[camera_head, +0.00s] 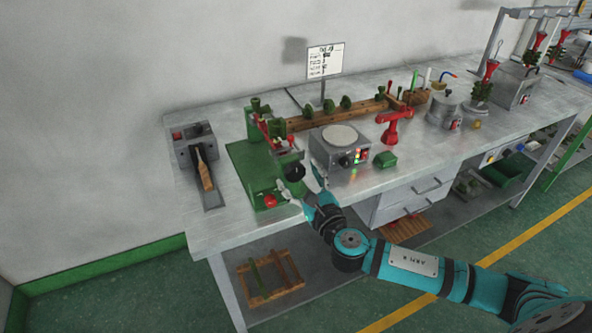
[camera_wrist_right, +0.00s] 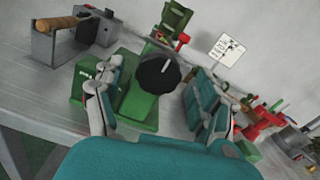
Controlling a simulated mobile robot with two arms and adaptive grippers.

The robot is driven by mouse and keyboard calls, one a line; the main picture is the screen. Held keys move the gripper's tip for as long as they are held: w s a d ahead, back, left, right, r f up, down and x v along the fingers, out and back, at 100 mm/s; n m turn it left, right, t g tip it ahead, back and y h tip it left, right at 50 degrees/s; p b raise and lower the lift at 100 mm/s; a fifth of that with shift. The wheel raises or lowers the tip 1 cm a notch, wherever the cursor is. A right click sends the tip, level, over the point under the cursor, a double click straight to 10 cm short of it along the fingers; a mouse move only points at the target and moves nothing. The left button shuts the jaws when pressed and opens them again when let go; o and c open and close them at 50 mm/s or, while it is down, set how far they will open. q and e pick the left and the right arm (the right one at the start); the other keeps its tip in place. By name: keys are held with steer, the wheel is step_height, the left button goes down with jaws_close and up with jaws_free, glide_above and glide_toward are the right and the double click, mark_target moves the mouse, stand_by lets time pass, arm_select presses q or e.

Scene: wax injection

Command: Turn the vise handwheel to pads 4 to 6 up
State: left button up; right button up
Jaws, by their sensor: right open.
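The green vise (camera_head: 245,160) stands near the left end of the workbench. Its black round handwheel (camera_head: 295,171) faces the front and also shows in the wrist view (camera_wrist_right: 159,74), with a white mark on its face. My right gripper (camera_head: 302,187) is open in front of the handwheel. In the wrist view, its fingers (camera_wrist_right: 165,98) stand apart, to the left and right of the handwheel, with nothing between them in contact that I can see. Which pads are up cannot be read. My left gripper is not in view.
A grey hot-plate device (camera_head: 338,152) stands right of the vise, close to my gripper. A grey box with a wooden-handled tool (camera_head: 205,174) is at the left. A red stand (camera_head: 393,128) and green block (camera_head: 385,159) are further right. The front bench edge lies below my gripper.

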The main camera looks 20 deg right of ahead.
steer(key=shift+w, duration=1.15)
steer(key=c, duration=1.2)
steer(key=shift+o, duration=0.2)
